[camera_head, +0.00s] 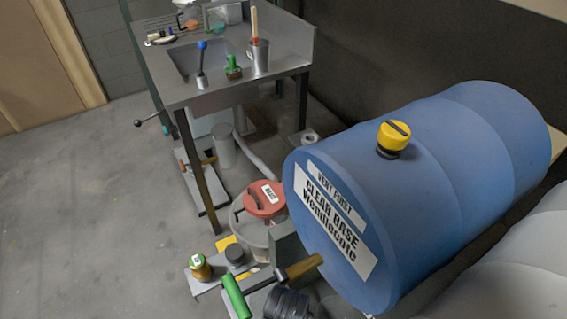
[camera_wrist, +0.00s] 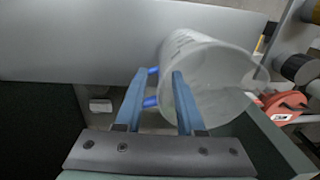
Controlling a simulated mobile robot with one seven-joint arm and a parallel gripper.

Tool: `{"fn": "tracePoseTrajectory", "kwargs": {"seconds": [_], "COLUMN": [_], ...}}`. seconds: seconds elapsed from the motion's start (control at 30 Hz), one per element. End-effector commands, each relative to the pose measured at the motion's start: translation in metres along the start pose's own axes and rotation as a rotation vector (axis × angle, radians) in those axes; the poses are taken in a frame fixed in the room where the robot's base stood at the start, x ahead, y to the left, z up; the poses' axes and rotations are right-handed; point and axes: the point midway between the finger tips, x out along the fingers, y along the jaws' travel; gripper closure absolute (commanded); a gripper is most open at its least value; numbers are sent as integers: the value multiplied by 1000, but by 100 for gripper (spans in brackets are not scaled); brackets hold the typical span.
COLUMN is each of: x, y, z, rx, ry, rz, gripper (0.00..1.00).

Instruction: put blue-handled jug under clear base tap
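In the wrist view, my gripper (camera_wrist: 158,75) has its two fingers apart, with a clear gap between the tips. The translucent whitish jug (camera_wrist: 210,72) is just beyond them and looks tilted. Parts of its blue handle (camera_wrist: 152,102) show just right of the left finger, which hides the rest. The right finger overlaps the jug's side; contact is not clear. In the head view, the blue clear base drum (camera_head: 440,150) lies on its side. A brass-coloured tap (camera_head: 303,266) shows at its lower front. I cannot make out my gripper or the blue-handled jug there.
A tub with a red lid (camera_head: 265,199) stands beside the drum's front; the red lid also shows in the wrist view (camera_wrist: 285,106). A green handle (camera_head: 237,297) and black can (camera_head: 286,304) are near the tap. A metal sink bench (camera_head: 185,93) stands behind. Floor is clear at left.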

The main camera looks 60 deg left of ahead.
Motion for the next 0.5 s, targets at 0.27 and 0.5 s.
{"fn": "tracePoseTrajectory", "kwargs": {"seconds": [0.27, 0.5], "x": [-52, -64], "y": [0, 0], "z": [0, 0], "rx": [0, -1], "ry": [1, -1], "rz": [-1, 1], "gripper": [62, 62]}}
